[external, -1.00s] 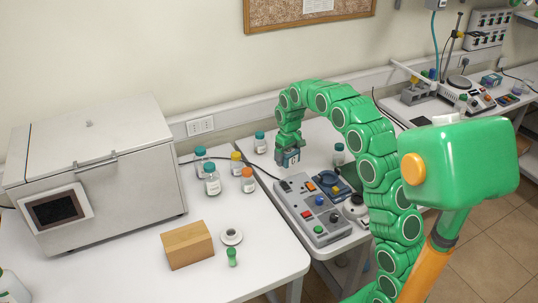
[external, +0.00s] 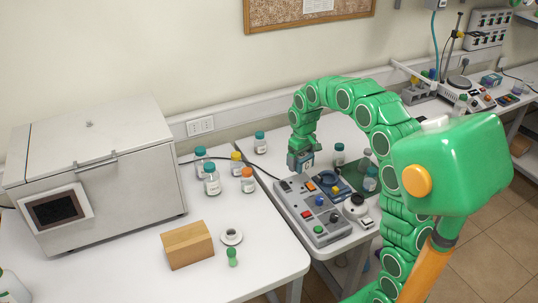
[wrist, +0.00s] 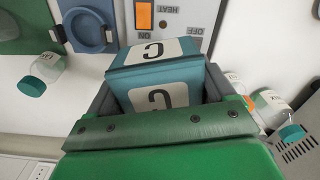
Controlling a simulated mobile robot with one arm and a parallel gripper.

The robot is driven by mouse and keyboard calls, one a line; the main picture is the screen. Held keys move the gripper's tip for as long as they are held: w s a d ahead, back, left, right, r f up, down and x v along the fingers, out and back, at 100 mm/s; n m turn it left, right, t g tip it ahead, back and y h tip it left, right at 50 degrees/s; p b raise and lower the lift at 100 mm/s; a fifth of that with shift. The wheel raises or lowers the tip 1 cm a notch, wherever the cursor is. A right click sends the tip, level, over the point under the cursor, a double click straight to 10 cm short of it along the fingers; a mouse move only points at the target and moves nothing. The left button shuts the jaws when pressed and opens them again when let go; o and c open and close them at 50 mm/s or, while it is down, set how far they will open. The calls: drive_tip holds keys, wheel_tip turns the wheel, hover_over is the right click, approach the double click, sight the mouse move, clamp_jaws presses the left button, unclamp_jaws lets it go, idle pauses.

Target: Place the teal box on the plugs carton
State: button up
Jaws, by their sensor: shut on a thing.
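The teal box (wrist: 165,80), with white panels marked "C", sits between my jaws in the wrist view. In the external view the teal box (external: 307,163) shows only in part at the arm's end. My gripper (external: 301,161) is shut on it and holds it over the right-hand table, by the back left of the grey control panel. A plain brown carton (external: 187,246) stands on the left table, left of and nearer than my gripper. Its top is bare. I see no label, so I cannot confirm that it is the plugs carton.
The control panel (external: 315,212) has knobs and switches. Several capped bottles (external: 212,180) stand on the left table, between the large grey machine (external: 95,165) and my gripper. A small white ring-shaped piece (external: 231,237) and a green-capped vial (external: 232,257) stand beside the brown carton.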

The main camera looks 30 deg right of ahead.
drive_tip(key=shift+a, duration=0.1)
drive_tip(key=s+a+r+n, duration=0.3)
drive_tip(key=s+a+n, duration=0.3)
drive_tip(key=a, duration=0.7)
drive_tip(key=s+a+r+n, duration=0.4)
drive_tip(key=s+a, duration=0.3)
drive_tip(key=a, duration=0.5)
drive_tip(key=s+a+r+n, duration=0.3)
drive_tip(key=s+a+n, duration=0.3)
drive_tip(key=a, duration=0.7)
hover_over(186, 235)
drive_tip(key=shift+m, duration=0.3)
drive_tip(key=f, duration=0.5)
drive_tip(key=s+d+f, duration=0.1)
drive_tip(key=f, duration=0.2)
drive_tip(key=shift+f, duration=0.15)
drive_tip(key=shift+w+a+f, duration=0.5)
drive_tip(key=shift+w+f, duration=0.05)
drive_tip(key=shift+f, duration=1.65)
drive_tip(key=shift+f, duration=0.1)
